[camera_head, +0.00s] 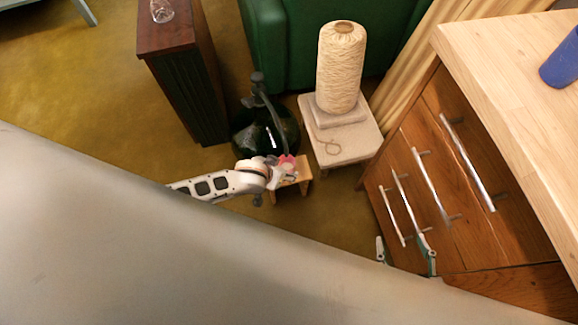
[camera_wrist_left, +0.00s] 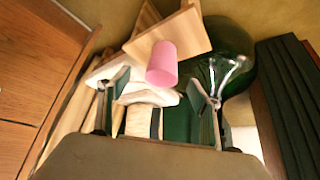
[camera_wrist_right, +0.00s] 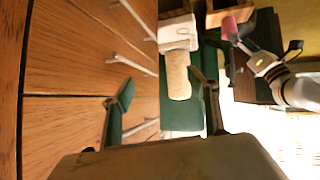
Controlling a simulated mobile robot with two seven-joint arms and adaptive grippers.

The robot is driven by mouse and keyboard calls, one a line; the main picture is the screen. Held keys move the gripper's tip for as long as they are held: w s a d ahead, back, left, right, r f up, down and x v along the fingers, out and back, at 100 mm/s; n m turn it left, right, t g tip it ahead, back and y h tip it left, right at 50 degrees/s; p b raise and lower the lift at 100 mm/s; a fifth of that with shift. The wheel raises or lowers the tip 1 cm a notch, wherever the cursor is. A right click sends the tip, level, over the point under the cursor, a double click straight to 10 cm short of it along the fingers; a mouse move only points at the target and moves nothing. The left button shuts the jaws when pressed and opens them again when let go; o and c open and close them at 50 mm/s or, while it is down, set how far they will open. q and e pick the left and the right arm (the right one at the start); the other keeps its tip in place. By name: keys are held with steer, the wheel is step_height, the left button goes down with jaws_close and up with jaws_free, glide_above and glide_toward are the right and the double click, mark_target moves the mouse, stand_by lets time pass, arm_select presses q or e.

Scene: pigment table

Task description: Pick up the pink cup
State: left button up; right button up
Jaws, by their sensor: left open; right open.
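The pink cup (camera_head: 288,162) stands on a small wooden stool (camera_head: 303,184) in the head view, partly hidden by my left gripper. In the left wrist view the pink cup (camera_wrist_left: 161,64) appears ahead of my left gripper (camera_wrist_left: 158,82), roughly between its spread fingers. That gripper is open and empty; I cannot tell whether a finger touches the cup. The cup also shows near the top of the right wrist view (camera_wrist_right: 229,27), beside my left gripper. My right gripper (camera_head: 405,253) is open and empty, low beside the drawer front, far from the cup.
A dark green glass bottle (camera_head: 278,130) stands close behind the stool. A pale stand (camera_head: 345,150) with a large thread cone (camera_head: 341,65) is to its right. A wooden drawer cabinet (camera_head: 480,190) with metal handles is at right, a blue cup (camera_head: 562,62) on top. A dark speaker-like box (camera_head: 165,40) stands left.

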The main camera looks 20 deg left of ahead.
mark_target(290, 163)
arm_select(q)
steer(key=b+x, duration=0.1)
steer(key=x, duration=0.2)
steer(key=shift+a+f, duration=0.1)
steer(key=shift+f, duration=0.1)
steer(key=b+x, duration=0.2)
steer(key=x, duration=0.1)
steer(key=shift+w+a, duration=0.1)
steer(key=shift+w+f+b, duration=0.25)
steer(key=shift+f+b, duration=0.1)
steer(key=shift+b, duration=0.05)
steer(key=shift+w+f, duration=0.1)
steer(key=shift+w, duration=0.3)
arm_select(e)
steer(key=a, duration=0.2)
steer(key=w+a+r, duration=0.1)
steer(key=shift+w+t+y, duration=0.1)
steer(key=shift+t+y, duration=0.2)
steer(key=shift+y, duration=0.1)
arm_select(q)
steer(key=c, duration=1.3)
